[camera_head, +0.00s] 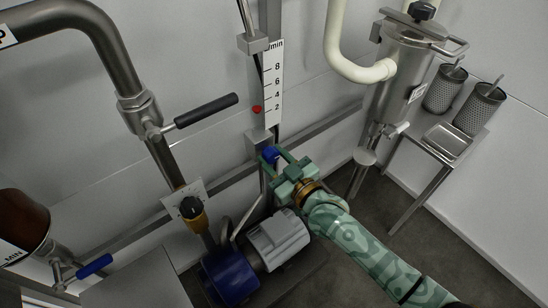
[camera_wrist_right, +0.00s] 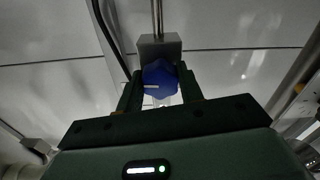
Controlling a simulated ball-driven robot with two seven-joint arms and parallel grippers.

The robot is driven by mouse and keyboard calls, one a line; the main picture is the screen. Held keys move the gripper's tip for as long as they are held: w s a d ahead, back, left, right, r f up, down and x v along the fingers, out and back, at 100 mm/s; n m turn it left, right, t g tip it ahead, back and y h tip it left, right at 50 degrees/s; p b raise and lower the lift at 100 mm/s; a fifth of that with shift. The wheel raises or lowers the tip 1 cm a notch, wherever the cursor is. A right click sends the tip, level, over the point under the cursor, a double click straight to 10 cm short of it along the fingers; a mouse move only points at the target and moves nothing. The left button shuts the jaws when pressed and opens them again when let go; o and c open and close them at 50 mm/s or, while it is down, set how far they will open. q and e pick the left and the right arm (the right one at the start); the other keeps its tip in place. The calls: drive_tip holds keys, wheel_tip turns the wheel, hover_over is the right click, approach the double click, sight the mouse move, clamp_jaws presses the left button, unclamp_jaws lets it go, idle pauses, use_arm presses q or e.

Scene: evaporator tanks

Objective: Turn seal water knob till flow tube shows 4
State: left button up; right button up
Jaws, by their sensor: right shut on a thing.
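The blue seal water knob (camera_head: 270,154) sits at the foot of the flow tube, on a grey block. My right gripper (camera_head: 276,161) is shut on it, with one finger on each side. In the right wrist view the knob (camera_wrist_right: 159,79) lies between the fingertips, and its white mark points left. The flow tube's white scale (camera_head: 273,85) reads 2, 4, 6 and 8 going up. The red float (camera_head: 257,109) is level with about the 2 mark. My left gripper is not in view.
A black-handled valve (camera_head: 205,110) and thick steel pipe stand to the left. A blue pump (camera_head: 230,276) with a grey motor (camera_head: 278,240) is below. A steel side table (camera_head: 449,143) with mesh baskets and a steel filter housing (camera_head: 398,75) stand to the right.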

drive_tip(key=m, duration=0.2)
drive_tip(key=shift+r+m+p, duration=0.15)
drive_tip(key=shift+m+p, duration=0.15)
drive_tip(key=shift+p, duration=0.1)
drive_tip(key=shift+m, duration=0.7)
drive_tip(key=shift+f+m, duration=0.2)
drive_tip(key=shift+m, duration=0.5)
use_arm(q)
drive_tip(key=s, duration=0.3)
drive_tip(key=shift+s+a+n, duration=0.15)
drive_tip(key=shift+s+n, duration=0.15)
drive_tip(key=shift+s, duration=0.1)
use_arm(e)
drive_tip(key=o, duration=1)
drive_tip(key=shift+s, duration=0.15)
